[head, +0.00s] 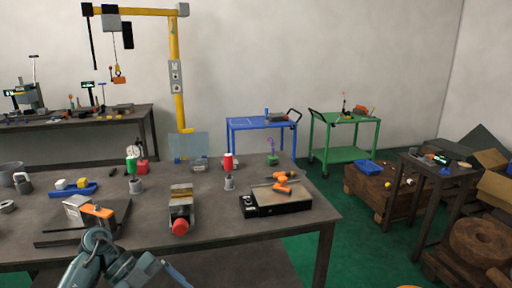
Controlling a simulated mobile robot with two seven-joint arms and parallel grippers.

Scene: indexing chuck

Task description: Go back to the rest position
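A teal and grey arm of mine (97,243) rises into the bottom left of the head view, in front of the table edge. Its bent joint overlaps the near edge of the workbench (270,225). The lower part of this arm leaves the frame, and I cannot make out the fingertips of my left gripper. My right gripper does not show. A device with a red round knob (180,226) stands on the workbench near its front edge. A grey block with an orange part (97,212) sits on a dark plate left of it, just behind the arm.
A black box with an orange drill (283,181) on it stands at the bench's right. A blue cart (262,124), green cart (344,154) and dark side table (433,166) stand beyond. Green floor is open between.

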